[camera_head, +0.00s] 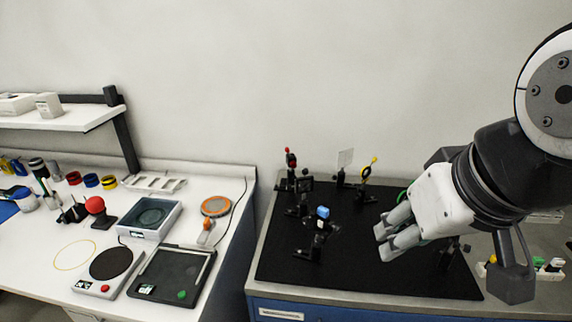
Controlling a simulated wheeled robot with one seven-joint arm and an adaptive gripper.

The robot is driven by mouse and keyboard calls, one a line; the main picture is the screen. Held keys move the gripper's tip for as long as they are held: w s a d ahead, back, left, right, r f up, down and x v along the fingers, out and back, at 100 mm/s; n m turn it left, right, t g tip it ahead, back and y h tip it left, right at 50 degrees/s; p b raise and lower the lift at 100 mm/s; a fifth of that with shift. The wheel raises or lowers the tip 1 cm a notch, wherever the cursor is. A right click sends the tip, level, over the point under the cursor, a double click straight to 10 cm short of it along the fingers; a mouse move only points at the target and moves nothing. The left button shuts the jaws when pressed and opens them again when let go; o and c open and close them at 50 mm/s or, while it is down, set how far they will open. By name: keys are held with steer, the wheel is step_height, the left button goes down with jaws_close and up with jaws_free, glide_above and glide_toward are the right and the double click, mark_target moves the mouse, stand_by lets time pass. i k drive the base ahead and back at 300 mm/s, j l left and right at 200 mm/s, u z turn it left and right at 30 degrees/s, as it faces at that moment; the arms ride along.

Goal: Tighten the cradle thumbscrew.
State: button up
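My gripper (382,243) reaches in from the right over the black breadboard (330,275), its grey fingers pointing left and down. The fingers lie close together, and the gap between their tips is unclear from this side. A small black mount with a blue cap (322,212) stands on the board left of the fingertips, apart from them. I cannot tell which mount is the cradle, and no thumbscrew can be made out for certain. My gripper and arm hide part of the board's right side, including most of a green-edged part behind the fingers.
A red-topped mount (291,158), a clear plate (345,158) and a yellow-topped mount (368,168) stand toward the back. The left bench holds a blue-grey tray (150,218), a scale (105,288) and a red ball (95,205). The board's front left is bare.

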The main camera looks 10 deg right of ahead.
mark_target(337, 228)
steer(key=u, duration=0.25)
steer(key=j+z, duration=0.25)
steer(key=z, duration=0.15)
steer(key=k+l+z, duration=0.3)
steer(key=k+l, duration=0.45)
